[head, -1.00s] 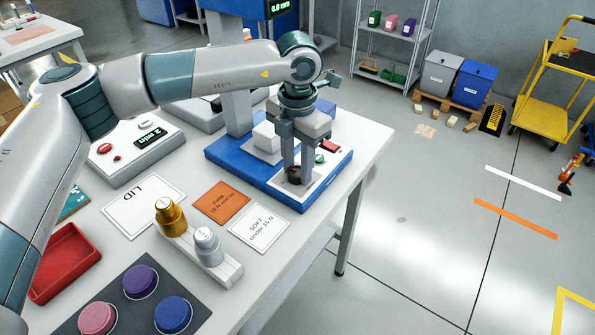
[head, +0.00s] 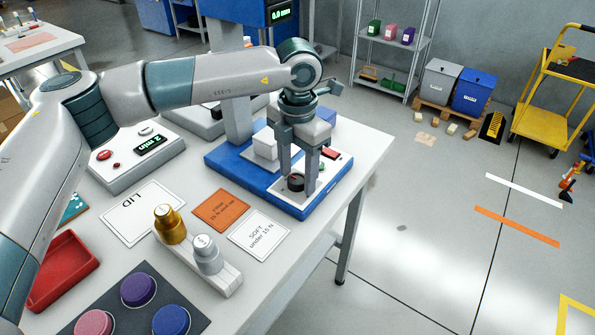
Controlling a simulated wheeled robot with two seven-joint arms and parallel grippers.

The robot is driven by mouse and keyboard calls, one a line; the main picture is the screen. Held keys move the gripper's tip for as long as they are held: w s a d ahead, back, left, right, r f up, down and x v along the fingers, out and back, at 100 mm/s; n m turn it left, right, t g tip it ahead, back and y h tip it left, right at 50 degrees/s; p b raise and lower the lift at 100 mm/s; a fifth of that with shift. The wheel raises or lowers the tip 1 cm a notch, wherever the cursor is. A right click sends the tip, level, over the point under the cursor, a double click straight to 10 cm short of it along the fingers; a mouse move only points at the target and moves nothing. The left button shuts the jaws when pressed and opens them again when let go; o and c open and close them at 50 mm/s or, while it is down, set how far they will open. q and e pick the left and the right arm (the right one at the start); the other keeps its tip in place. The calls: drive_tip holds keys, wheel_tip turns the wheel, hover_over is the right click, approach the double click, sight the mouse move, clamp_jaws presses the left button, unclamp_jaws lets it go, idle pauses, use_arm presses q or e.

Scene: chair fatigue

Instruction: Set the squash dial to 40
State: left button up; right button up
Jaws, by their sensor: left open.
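The squash dial (head: 296,183) is a small dark round knob with a red mark on top. It sits on the white panel at the front right of the blue machine base (head: 222,159). My left gripper (head: 298,183) points down over it, open, with one finger on either side of the dial. I cannot tell whether a finger touches it. The dial's scale is too small to read. My right gripper is not in view.
Beside the dial are a red button (head: 331,153) and a green one (head: 320,158). A white block (head: 265,145) stands on the machine base. On the table lie an orange card (head: 221,209), a SOFT card (head: 259,236) and a holder with two weights (head: 207,254).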

sight(298, 178)
use_arm(q)
drive_tip(key=shift+r, duration=0.1)
drive_tip(key=shift+r, duration=0.6)
wheel_tip(298, 178, up, 16)
drive_tip(key=b, duration=0.2)
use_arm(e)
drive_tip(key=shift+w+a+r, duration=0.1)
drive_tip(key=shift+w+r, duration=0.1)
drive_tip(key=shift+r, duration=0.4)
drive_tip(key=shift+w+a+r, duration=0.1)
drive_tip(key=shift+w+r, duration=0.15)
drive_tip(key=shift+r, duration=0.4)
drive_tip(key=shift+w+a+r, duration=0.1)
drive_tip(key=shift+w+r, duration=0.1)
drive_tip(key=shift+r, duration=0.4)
